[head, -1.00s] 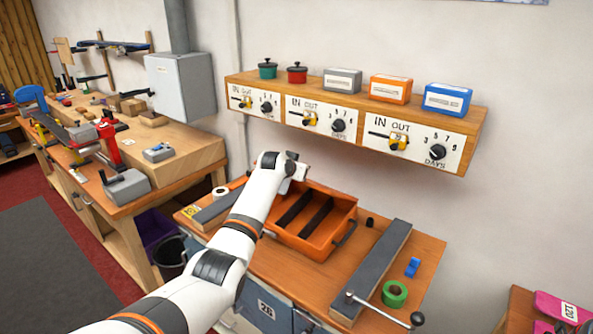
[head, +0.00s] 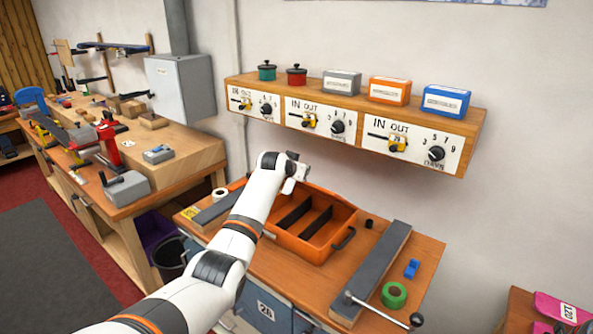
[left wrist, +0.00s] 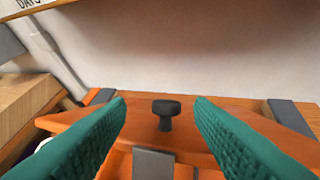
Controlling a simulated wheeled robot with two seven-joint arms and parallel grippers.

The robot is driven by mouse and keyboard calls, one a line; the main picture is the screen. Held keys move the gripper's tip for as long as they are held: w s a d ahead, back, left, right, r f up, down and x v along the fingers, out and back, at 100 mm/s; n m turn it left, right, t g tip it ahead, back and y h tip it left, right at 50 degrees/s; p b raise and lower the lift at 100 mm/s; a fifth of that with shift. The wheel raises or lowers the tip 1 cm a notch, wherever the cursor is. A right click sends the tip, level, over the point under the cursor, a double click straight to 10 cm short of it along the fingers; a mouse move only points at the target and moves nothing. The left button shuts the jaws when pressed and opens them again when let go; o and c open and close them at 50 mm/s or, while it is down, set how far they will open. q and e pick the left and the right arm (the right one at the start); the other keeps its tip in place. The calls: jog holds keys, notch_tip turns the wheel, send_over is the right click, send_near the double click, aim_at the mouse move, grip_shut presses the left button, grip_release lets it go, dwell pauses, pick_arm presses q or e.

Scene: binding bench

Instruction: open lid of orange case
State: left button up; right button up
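An orange case (head: 333,243) with dark strips inside and a dark handle sits on the wooden bench, its interior showing from above. I cannot make out a separate lid in the head view. My left gripper (head: 297,172) is over the case's far left part, and my arm hides that side. In the left wrist view the green fingers (left wrist: 160,118) are spread apart. A black knob on a stem (left wrist: 167,110) shows between them, against the orange case (left wrist: 225,132), with a gap on both sides. My right gripper is not in view.
A shelf (head: 478,135) with pots, small boxes and dials hangs on the wall above. On the bench (head: 425,257) a long grey bar (head: 375,265), green tape (head: 394,295) and a blue item (head: 412,268) lie right of the case.

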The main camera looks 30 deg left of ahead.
pick_arm(q)
jog(key=shift+f, duration=0.15)
jog(key=shift+s+r, duration=0.25)
jog(key=shift+s, duration=0.3)
jog(key=b+v, duration=0.3)
jog(key=v, duration=0.8)
jog(key=shift+d, duration=0.1)
jog(key=shift+c, duration=0.6)
